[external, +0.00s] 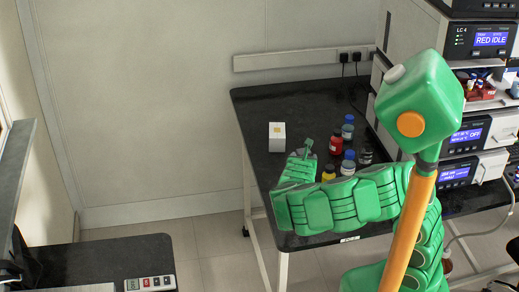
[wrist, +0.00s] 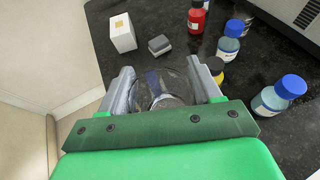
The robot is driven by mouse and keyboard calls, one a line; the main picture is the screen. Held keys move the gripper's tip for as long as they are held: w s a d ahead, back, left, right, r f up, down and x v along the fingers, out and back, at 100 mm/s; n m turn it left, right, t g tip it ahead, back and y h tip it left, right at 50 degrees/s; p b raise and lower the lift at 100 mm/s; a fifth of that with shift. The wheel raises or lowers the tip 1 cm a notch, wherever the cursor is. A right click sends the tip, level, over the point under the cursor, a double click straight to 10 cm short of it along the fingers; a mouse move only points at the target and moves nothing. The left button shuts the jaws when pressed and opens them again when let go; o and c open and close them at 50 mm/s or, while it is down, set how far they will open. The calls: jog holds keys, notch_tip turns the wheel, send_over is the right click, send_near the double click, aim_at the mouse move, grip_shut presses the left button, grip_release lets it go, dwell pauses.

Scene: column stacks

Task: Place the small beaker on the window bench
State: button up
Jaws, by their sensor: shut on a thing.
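A clear glass beaker (wrist: 168,88) sits between the two grey fingers of my gripper (wrist: 168,82) in the wrist view. My gripper is shut on it, and the green gripper body hides its near part. In the external view my gripper (external: 303,152) is over the dark bench at the back, among the bottles, and the beaker cannot be made out there. A dark bench top (external: 100,258) at the lower left, near the window ledge, appears to be the window bench.
A white box (external: 277,137), a red bottle (external: 336,144) and blue-capped bottles (external: 348,128) stand on the back bench (external: 262,100). A small grey box (wrist: 159,45) lies just beyond the beaker. A handset (external: 150,283) lies on the lower-left bench. Instruments (external: 480,40) are stacked at right.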

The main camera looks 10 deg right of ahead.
jog(key=s+a+f+n+y, duration=0.2)
jog(key=a, duration=0.7)
jog(key=s+a+f+n+t+y, duration=0.1)
jog(key=s+a+y, duration=0.1)
jog(key=a, duration=0.7)
jog(key=s+a+f+n+y, duration=0.2)
jog(key=a, duration=0.7)
jog(key=s+a+r+n+y, duration=0.1)
jog(key=s+a, duration=0.4)
jog(key=a, duration=0.4)
jog(key=s+a+r+n+g+y, duration=0.1)
jog(key=s+a+r+n+y, duration=0.1)
jog(key=s+a, duration=0.55)
jog(key=s+a+r+n+y, duration=0.1)
jog(key=s+a, duration=0.3)
jog(key=a, duration=0.6)
jog(key=shift+w+f, duration=0.15)
jog(key=shift+f, duration=1.8)
jog(key=shift+w+f, duration=0.1)
jog(key=shift+f, duration=1.8)
jog(key=shift+f, duration=0.1)
jog(key=o, duration=1.1)
